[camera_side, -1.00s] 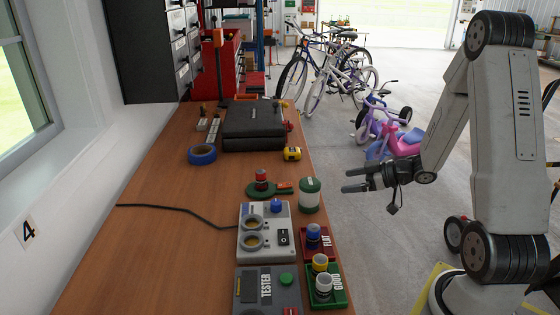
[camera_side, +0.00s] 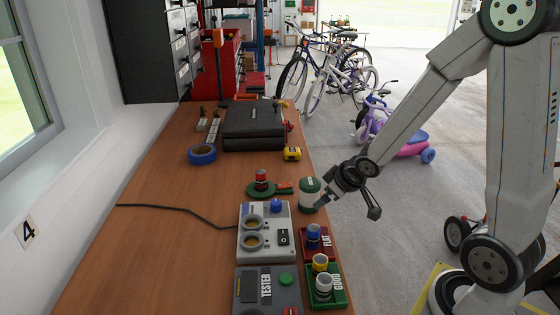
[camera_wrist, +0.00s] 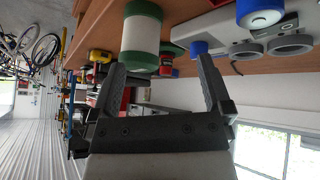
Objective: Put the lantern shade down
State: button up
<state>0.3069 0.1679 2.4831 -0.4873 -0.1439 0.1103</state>
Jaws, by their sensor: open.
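The lantern shade appears to be the white cylinder with green ends (camera_side: 310,193). It stands upright near the right edge of the wooden bench. In the wrist view, which is upside down, the white and green cylinder (camera_wrist: 141,36) is just beyond my fingertips, above the gap between them. My gripper (camera_side: 323,192) is at the bench edge, close to the cylinder's right side. In the wrist view my gripper (camera_wrist: 157,72) has its two fingers spread with nothing between them. One finger partly overlaps the cylinder in the side view, and contact cannot be told.
A grey unit (camera_side: 265,236) with two round sockets stands near the cylinder. A red FLAT tray (camera_side: 327,254), a green GOOD tray (camera_side: 341,300) and a tester (camera_side: 252,308) are in front. A green paddle-like piece (camera_side: 263,188) lies left. Bare wood (camera_side: 170,235) is free at left.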

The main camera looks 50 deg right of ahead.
jog(key=s+a+m+g+y, duration=0.1)
jog(key=s+a+g, duration=0.3)
jog(key=s+a, duration=0.3)
jog(key=a, duration=0.3)
jog(key=shift+s, duration=0.3)
